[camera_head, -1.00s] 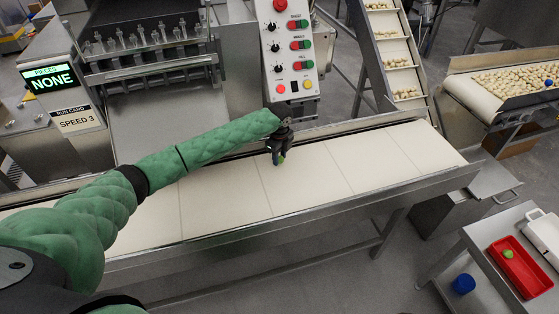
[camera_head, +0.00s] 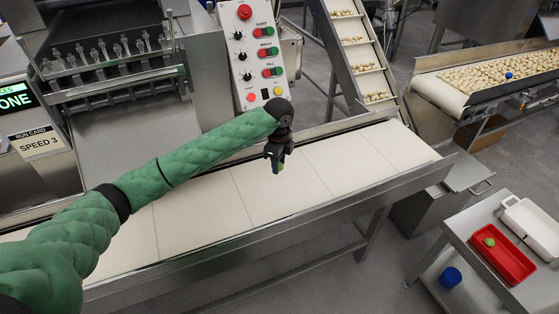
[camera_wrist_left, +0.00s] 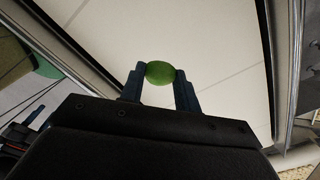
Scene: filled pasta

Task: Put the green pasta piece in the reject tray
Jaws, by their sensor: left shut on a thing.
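My left gripper (camera_head: 277,163) is over the pale conveyor belt. It is shut on a green pasta piece (camera_wrist_left: 160,73), which shows between the two fingertips in the left wrist view. In the head view the piece is mostly hidden by the fingers. The red tray (camera_head: 508,256) lies on a grey side table at the lower right, with another green piece (camera_head: 490,242) in it. I cannot read any label on the tray. My right gripper is not in view.
A blue cup (camera_head: 450,277) stands below, on the table's lower level. The conveyor's metal rail (camera_head: 300,220) runs between my gripper and the side table. A control panel (camera_head: 250,50) stands behind the belt.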

